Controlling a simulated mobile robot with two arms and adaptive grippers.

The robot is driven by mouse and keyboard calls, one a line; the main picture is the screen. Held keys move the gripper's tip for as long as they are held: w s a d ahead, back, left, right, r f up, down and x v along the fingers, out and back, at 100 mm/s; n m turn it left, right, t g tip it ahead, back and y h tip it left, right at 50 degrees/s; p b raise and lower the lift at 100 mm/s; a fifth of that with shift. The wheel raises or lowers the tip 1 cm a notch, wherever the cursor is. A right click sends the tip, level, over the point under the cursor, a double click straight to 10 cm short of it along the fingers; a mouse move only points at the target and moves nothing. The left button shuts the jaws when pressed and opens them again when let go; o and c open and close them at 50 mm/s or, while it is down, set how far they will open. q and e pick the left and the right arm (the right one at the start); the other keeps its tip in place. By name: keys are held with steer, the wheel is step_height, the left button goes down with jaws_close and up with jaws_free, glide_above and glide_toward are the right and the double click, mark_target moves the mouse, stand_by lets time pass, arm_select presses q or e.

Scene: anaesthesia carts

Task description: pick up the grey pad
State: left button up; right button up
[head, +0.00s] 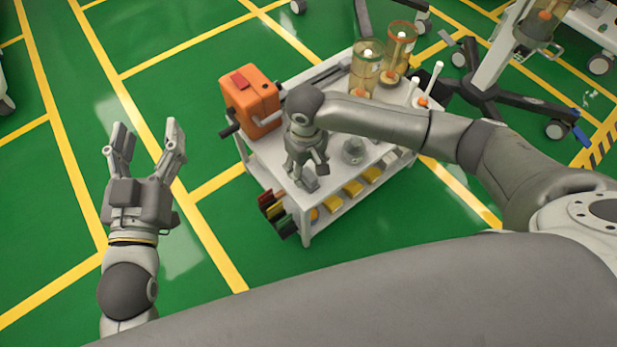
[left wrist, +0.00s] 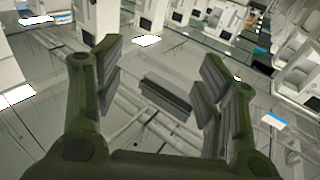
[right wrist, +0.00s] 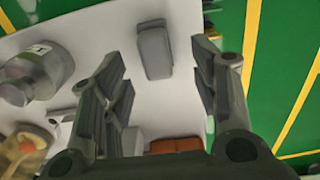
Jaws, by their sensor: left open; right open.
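The grey pad (right wrist: 154,52) lies on the white cart top in the right wrist view, ahead of and between the spread fingers of my right gripper (right wrist: 158,85), apart from them. In the head view my right gripper (head: 306,158) points down over the near left part of the cart, open and empty. The pad (head: 308,183) shows there only in part, just below the fingers. My left gripper (head: 146,148) is open and empty, held up over the green floor left of the cart. The left wrist view shows its spread fingers (left wrist: 158,85) with nothing between them.
The white cart (head: 345,203) carries an orange box (head: 250,98) on its left, a round grey metal piece (head: 354,151) right of my right gripper, and amber cylinders (head: 367,68) at the back. Yellow bins (head: 353,188) line its front.

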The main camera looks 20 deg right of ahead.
mark_target(308, 173)
step_height(308, 173, down, 2)
steer(key=shift+d+f+b, duration=0.15)
steer(key=shift+b, duration=0.55)
step_height(308, 173, down, 2)
steer(key=shift+f+b, duration=0.15)
steer(key=shift+b, duration=0.5)
arm_select(q)
steer(key=s+r+t+h, duration=0.1)
steer(key=s+r+t, duration=0.1)
steer(key=r+t, duration=0.2)
steer(key=s+r+t+h, duration=0.1)
steer(key=s+r+t, duration=0.2)
steer(key=r, duration=0.4)
steer(key=shift+s+r+t+h, duration=0.2)
steer(key=shift+s+t+h, duration=0.05)
steer(key=shift+t+h, duration=0.15)
arm_select(e)
steer(key=shift+f, duration=0.2)
arm_select(q)
steer(key=shift+d, duration=0.1)
arm_select(e)
steer(key=c, duration=1.1)
